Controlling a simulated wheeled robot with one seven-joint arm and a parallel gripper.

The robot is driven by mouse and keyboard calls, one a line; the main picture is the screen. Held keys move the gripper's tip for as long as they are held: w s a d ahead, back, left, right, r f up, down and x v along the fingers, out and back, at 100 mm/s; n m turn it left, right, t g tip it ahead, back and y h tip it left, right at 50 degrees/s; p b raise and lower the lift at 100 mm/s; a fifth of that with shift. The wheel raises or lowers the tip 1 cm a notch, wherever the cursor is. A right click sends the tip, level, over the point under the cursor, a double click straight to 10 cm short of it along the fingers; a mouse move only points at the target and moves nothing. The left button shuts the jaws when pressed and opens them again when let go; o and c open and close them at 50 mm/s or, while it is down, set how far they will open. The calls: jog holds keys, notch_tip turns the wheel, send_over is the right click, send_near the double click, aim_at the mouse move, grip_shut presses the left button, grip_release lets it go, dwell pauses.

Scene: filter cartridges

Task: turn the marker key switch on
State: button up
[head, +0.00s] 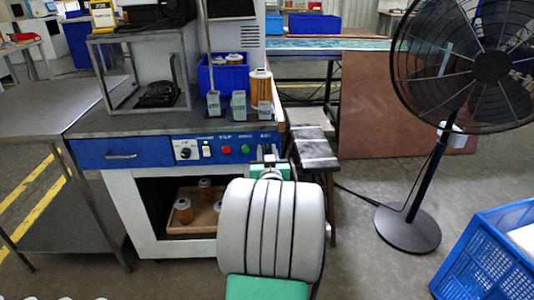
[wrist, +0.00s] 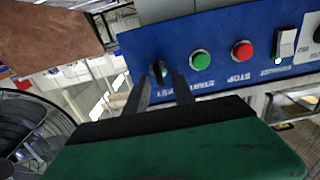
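The marker key switch (wrist: 160,70) is a small dark key on the blue control panel (wrist: 220,30), at the panel's left end in the upside-down wrist view. My gripper (wrist: 165,78) points at it, with its two dark fingers apart, one on each side of the key. I cannot tell whether either finger touches the key. In the head view my gripper (head: 269,163) is at the right end of the panel (head: 150,152), and my arm hides the switch there.
Beside the key are a green button (wrist: 201,61), a red button (wrist: 242,50) and a white rocker switch (wrist: 285,42). A stool (head: 315,150) and a standing fan (head: 408,228) are to the right. A filter cartridge (head: 261,90) stands on the bench.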

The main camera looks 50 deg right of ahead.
jog(key=shift+c, duration=0.2)
grip_shut()
jog(key=shift+m, duration=0.3)
jog(key=m, duration=0.3)
jog(key=m+b, duration=0.1)
jog(key=m, duration=0.3)
jog(key=shift+s+d+f, duration=0.1)
jog(key=shift+s+d, duration=0.1)
jog(key=m+p, duration=0.1)
jog(key=m, duration=0.4)
jog(key=shift+s+d+f, duration=0.1)
jog(key=shift+s, duration=0.05)
jog(key=m, duration=0.1)
jog(key=m+p, duration=0.1)
jog(key=m, duration=0.1)
jog(key=m+p, duration=0.1)
jog(key=m, duration=0.1)
jog(key=shift+f, duration=0.25)
jog(key=shift+m, duration=0.3)
